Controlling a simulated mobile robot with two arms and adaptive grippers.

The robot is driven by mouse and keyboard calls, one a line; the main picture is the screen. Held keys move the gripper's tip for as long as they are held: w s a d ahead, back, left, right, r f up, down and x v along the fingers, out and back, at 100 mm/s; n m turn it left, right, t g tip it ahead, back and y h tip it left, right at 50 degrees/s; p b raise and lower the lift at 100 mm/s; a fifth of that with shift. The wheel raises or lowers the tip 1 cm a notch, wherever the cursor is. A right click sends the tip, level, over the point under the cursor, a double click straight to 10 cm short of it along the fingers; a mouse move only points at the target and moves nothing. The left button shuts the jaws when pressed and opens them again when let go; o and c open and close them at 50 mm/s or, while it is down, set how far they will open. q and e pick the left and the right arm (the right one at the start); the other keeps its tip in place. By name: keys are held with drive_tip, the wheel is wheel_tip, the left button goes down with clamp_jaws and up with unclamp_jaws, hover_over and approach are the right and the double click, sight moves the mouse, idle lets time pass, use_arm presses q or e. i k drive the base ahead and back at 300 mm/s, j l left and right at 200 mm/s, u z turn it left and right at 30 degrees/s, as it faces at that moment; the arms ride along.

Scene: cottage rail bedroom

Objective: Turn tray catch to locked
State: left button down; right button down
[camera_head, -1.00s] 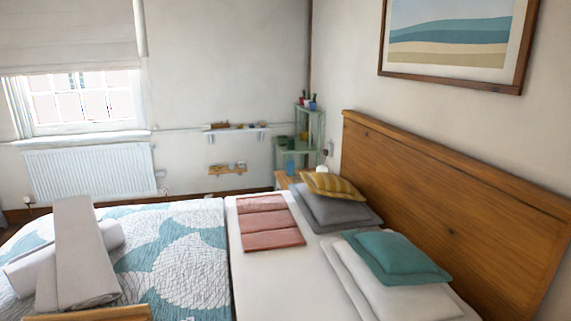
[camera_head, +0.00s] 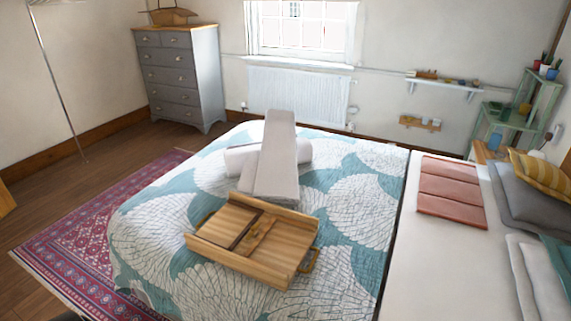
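A wooden tray (camera_head: 215,262) lies on the patterned teal and white quilt, near the foot of the bed. A dark-edged panel and a small wooden bar (camera_head: 262,230) show on its inside. A small brown loop (camera_head: 310,261) sits at its right end. I cannot tell which of these parts is the catch, nor its setting. Neither of my grippers is in view.
White rolled and folded towels (camera_head: 268,160) lie just behind the tray. A red rug (camera_head: 85,225) covers the floor at left. A grey dresser (camera_head: 180,75) stands at the back left.

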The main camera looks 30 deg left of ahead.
sight(253, 228)
drive_tip(key=u, duration=1.3)
